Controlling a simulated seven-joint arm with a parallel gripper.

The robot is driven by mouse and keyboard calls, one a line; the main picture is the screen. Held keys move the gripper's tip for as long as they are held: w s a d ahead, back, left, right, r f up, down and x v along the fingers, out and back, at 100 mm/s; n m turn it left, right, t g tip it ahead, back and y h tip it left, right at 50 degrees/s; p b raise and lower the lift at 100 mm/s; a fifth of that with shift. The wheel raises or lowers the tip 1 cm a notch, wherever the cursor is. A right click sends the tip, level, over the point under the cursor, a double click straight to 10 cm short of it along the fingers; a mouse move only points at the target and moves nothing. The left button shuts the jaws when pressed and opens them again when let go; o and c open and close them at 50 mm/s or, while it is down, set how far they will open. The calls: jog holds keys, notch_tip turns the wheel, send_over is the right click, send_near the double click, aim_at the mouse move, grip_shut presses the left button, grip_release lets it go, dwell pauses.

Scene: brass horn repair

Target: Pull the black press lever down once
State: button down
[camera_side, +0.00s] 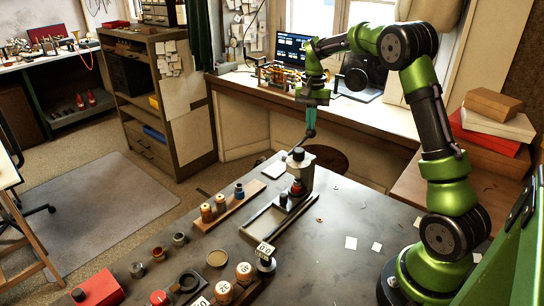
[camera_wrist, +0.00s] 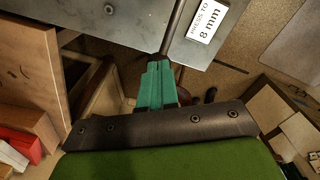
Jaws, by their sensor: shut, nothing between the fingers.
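The press (camera_side: 301,172) is a grey block with a black cap, standing at the far edge of the dark workbench. Its thin black lever (camera_side: 303,141) slants up and right from the press to a dark knob. My gripper (camera_side: 311,124) has teal fingers pointing down, right at the knob; I cannot tell whether they touch it. In the wrist view the shut, empty fingers (camera_wrist: 158,68) overlap the end of the dark lever (camera_wrist: 172,32), hiding its tip. A white label reading "PRESS TO 8 mm" (camera_wrist: 208,20) lies to the right.
The bench (camera_side: 330,220) holds a wooden rack of bottles (camera_side: 229,203), a tray beside the press, and several jars and numbered pots (camera_side: 245,272) near the front. Loose paper squares (camera_side: 351,243) lie to the right. Boxes (camera_side: 497,123) are stacked at far right. Space above the bench is clear.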

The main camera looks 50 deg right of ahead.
aim_at(310, 134)
jog(key=shift+d+f, duration=0.2)
jog(key=shift+f, duration=1.15)
dwell(0.8)
jog(key=shift+f, duration=0.65)
dwell(0.5)
jog(key=shift+f, duration=0.45)
dwell(0.7)
jog(key=shift+a, duration=0.1)
jog(key=shift+r, duration=4.85)
